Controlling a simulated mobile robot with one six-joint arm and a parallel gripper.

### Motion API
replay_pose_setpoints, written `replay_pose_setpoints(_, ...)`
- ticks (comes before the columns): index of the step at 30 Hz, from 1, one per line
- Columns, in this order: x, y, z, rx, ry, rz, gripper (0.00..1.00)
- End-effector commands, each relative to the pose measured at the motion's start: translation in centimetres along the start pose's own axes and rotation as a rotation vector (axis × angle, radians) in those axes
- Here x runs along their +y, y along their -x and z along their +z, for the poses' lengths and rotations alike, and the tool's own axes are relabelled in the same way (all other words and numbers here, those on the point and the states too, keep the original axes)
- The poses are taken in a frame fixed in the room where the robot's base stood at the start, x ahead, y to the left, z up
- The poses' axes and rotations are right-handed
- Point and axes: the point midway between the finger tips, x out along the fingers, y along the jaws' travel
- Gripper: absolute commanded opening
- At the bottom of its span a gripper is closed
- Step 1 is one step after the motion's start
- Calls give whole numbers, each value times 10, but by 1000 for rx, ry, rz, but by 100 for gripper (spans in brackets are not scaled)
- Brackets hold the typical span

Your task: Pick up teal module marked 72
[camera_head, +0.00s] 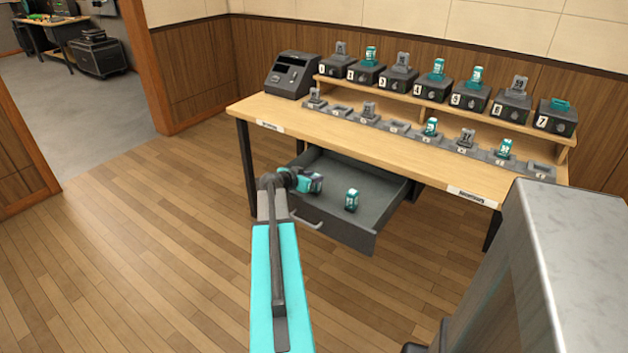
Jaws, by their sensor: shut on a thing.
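My gripper (304,183) is over the left part of the open drawer (376,238). It is shut on a teal module (314,183), of which only a small part shows beside the dark gripper. Whether this module still touches the drawer floor I cannot tell. A second teal module (352,200) with a pale label stands in the drawer to the right, apart from my gripper. The numbers on both modules are too small to read, so I cannot tell which is marked 72.
The wooden desk (350,137) above the drawer holds a row of grey docks with grey and teal modules. A raised shelf (400,97) carries several numbered dark units. A dark console (292,75) stands at the desk's left. The floor (140,235) at left is clear.

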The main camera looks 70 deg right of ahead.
Motion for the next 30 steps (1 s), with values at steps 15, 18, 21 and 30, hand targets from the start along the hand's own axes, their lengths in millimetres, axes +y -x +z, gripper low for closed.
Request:
replay_pose_setpoints(15,0,27,-55,2,-2,0,4)
replay_pose_setpoints(18,0,32,-66,2,-1,-1,4)
replay_pose_setpoints(21,0,37,-76,2,-1,-1,4)
replay_pose_setpoints(30,0,42,-86,0,1,0,4)
